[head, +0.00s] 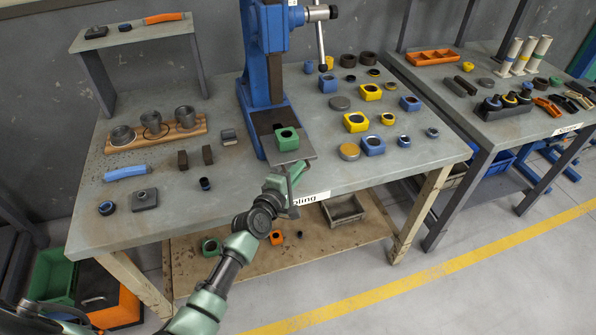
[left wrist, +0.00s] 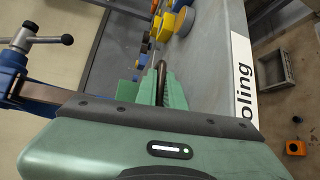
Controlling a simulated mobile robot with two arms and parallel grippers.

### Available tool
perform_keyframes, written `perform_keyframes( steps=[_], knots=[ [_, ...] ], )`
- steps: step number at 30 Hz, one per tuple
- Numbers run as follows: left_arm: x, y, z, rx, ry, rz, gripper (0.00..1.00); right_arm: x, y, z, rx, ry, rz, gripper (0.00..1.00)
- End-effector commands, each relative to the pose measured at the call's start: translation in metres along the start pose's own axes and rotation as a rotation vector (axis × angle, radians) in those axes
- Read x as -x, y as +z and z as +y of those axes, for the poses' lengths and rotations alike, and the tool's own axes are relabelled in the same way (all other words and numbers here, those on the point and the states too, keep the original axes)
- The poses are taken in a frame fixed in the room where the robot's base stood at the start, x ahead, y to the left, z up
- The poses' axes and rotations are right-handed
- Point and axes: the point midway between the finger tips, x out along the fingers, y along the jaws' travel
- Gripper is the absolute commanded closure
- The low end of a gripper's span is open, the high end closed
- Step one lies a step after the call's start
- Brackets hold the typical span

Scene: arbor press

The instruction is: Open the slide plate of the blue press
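The blue press (head: 265,85) stands near the middle of the table; part of it shows at the left of the left wrist view (left wrist: 12,62). Its grey slide plate (head: 306,153) lies at the front of the base and juts past it toward the table edge. A green block with a round hole (head: 287,139) sits on the plate. My left gripper (head: 290,180) is at the plate's front, by the table edge. In the left wrist view its green fingers (left wrist: 161,88) are close together around a dark bar (left wrist: 160,72), apparently the plate's handle. My right gripper is not in view.
Yellow and blue blocks (head: 356,122), rings and discs stand right of the press. A lower shelf (head: 340,240) holds a grey bin (head: 343,209). A second table (head: 480,125) stands at right.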

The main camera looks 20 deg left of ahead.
Motion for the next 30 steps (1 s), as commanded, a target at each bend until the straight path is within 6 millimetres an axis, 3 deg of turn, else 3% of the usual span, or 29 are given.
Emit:
perform_keyframes(
  steps=[1, 3, 8, 14, 24, 30],
  knots=[
    [0.001, 0.001, -0.005, 0.004, -0.009, -0.003, 0.88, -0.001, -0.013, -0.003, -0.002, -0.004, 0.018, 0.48],
    [0.001, 0.001, -0.005, 0.005, -0.009, -0.002, 0.70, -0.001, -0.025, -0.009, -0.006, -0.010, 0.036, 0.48],
    [0.000, 0.001, -0.004, 0.005, -0.006, -0.001, 0.70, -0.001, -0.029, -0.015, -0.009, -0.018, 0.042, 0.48],
    [0.003, 0.001, -0.003, 0.006, -0.005, -0.001, 0.70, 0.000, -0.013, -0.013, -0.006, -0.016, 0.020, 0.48],
    [0.056, 0.002, -0.004, 0.004, -0.006, -0.001, 0.70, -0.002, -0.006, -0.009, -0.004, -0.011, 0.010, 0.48],
    [0.076, 0.002, -0.004, 0.004, -0.007, -0.002, 0.70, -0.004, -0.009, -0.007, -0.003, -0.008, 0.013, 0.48]
  ],
)
